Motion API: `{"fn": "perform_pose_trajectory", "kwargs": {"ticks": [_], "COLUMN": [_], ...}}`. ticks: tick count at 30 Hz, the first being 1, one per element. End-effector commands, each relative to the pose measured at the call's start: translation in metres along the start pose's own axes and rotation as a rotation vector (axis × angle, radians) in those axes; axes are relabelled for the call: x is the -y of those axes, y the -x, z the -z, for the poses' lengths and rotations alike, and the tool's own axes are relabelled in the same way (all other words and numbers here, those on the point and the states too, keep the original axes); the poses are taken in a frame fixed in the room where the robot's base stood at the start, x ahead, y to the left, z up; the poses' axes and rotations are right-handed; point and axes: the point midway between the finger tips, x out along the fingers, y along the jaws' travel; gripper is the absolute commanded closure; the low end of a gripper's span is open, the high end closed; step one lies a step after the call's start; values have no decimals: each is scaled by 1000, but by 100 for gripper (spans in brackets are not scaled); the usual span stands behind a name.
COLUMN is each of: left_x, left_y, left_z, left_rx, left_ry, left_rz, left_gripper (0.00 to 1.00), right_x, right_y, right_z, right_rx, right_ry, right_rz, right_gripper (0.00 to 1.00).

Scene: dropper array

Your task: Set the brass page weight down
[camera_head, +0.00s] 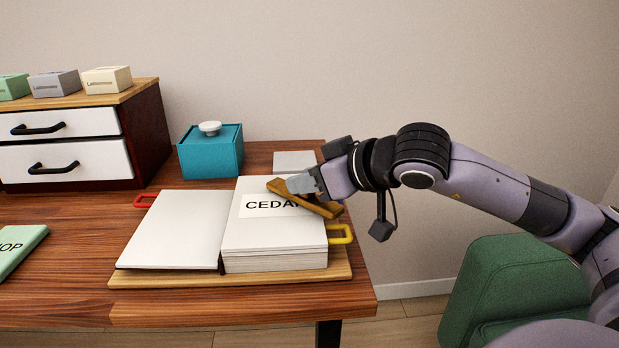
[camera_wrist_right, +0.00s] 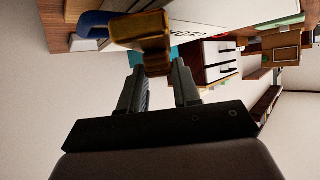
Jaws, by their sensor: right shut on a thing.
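The brass page weight (camera_head: 325,206) is a golden-brown bar at the right part of the open book (camera_head: 178,226). It lies across the right page, beside and partly over the word CEDAR (camera_head: 268,205). My right gripper (camera_head: 303,184) is shut on it. In the right wrist view the weight (camera_wrist_right: 143,32) shows as a gold block between the fingertips (camera_wrist_right: 160,72). Whether it touches the page cannot be told. The end of the word is hidden behind the weight and gripper. My left gripper is not in view.
The book rests on a wooden board (camera_head: 200,280) with a red handle (camera_head: 143,201) and a yellow handle (camera_head: 341,234). A teal box (camera_head: 211,157) and a pale square (camera_head: 294,161) are behind. A drawer unit (camera_head: 145,135) stands left; a green item (camera_head: 18,247) lies front left.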

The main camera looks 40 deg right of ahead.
Motion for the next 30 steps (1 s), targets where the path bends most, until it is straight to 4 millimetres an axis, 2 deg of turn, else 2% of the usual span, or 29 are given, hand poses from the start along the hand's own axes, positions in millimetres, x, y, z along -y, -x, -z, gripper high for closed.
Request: {"fn": "perform_pose_trajectory", "kwargs": {"ticks": [7, 8, 10, 11, 23, 30], "left_x": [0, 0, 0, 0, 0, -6], "left_y": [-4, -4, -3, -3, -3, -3], "left_z": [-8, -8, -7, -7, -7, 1], "left_rx": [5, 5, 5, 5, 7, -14], "left_ry": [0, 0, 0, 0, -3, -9], "left_rz": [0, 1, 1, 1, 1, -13], "left_gripper": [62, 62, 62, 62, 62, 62], "right_x": [0, 0, 0, 0, 0, -1], "right_y": [-2, -2, -2, -2, -2, 18], "right_z": [-4, -4, -4, -4, -4, -5], "right_rx": [-2, -2, -2, -2, 1, 1], "right_ry": [0, 0, 0, 0, 0, 5], "right_rz": [0, 0, 0, 0, 0, -5], "right_gripper": [100, 65, 42, 39, 39, 39]}}
